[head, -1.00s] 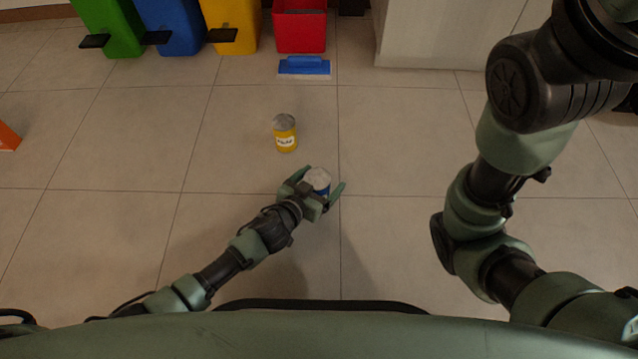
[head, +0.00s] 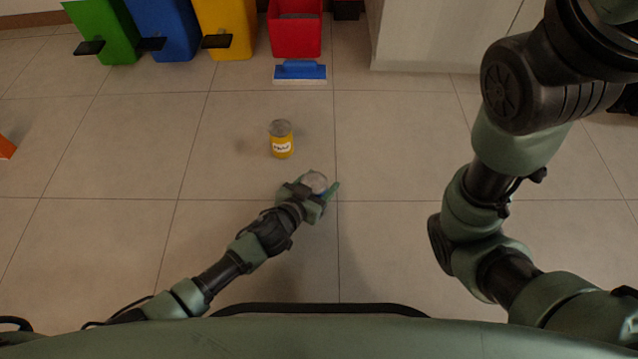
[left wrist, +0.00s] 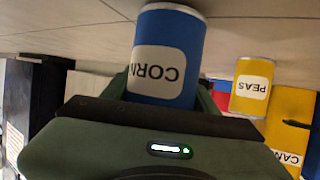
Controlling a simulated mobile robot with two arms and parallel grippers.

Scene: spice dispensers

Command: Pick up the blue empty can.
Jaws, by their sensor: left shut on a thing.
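The blue can has a grey top and a white label reading CORN, upside down in the left wrist view (left wrist: 172,52). In the head view mostly its grey top (head: 314,181) shows between the fingers. My left gripper (head: 318,192) is shut on the can, with a finger on each side of it. The fingers hide most of the can's side in the head view. My right arm is at the right of the head view, but its gripper is not in view.
A yellow can labelled PEAS (head: 281,140) stands on the tiled floor just beyond the blue can. Green (head: 106,30), blue (head: 166,28) and yellow (head: 225,28) bins, a red bucket (head: 295,38) and a blue brush (head: 300,71) stand along the back.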

